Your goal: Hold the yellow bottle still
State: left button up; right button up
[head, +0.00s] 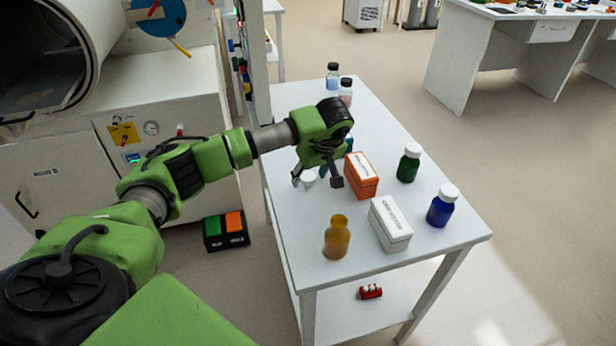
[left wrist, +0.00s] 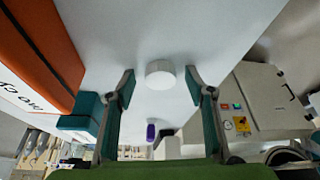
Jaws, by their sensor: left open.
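The yellow bottle (head: 337,240) stands upright, without a cap, near the front left edge of the table. My left gripper (head: 318,182) is open, pointing down over the table behind the bottle and apart from it. A white round cap (head: 307,177) shows by its fingers. In the left wrist view the cap (left wrist: 160,72) shows between the two open fingers (left wrist: 159,84), with gaps on both sides. I cannot make out the yellow bottle in the left wrist view. My right gripper is in neither view.
An orange box (head: 362,180) stands close right of my left gripper. A white box (head: 390,225) is right of the bottle. A green bottle (head: 408,164) and a blue bottle (head: 442,208) stand further right. The white table (head: 440,248) is clear at its front right.

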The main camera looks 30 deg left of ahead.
pick_arm(q)
jog(key=shift+c, duration=0.5)
jog(key=c, duration=0.7)
jog(key=shift+r, duration=0.1)
jog(key=shift+r+b, duration=0.3)
jog(key=shift+r, duration=0.2)
jog(key=s+d+r, duration=0.1)
jog(key=s+r, duration=0.3)
jog(key=s+d+r+b, duration=0.1)
jog(key=s+d+r, duration=0.1)
jog(key=s+r, duration=0.2)
jog(key=s+d+r, duration=0.1)
jog(key=s+r, duration=0.3)
jog(key=s, duration=0.1)
jog(key=shift+s+d+b, duration=0.15)
jog(key=shift+d+b, duration=0.15)
jog(key=shift+b, duration=0.05)
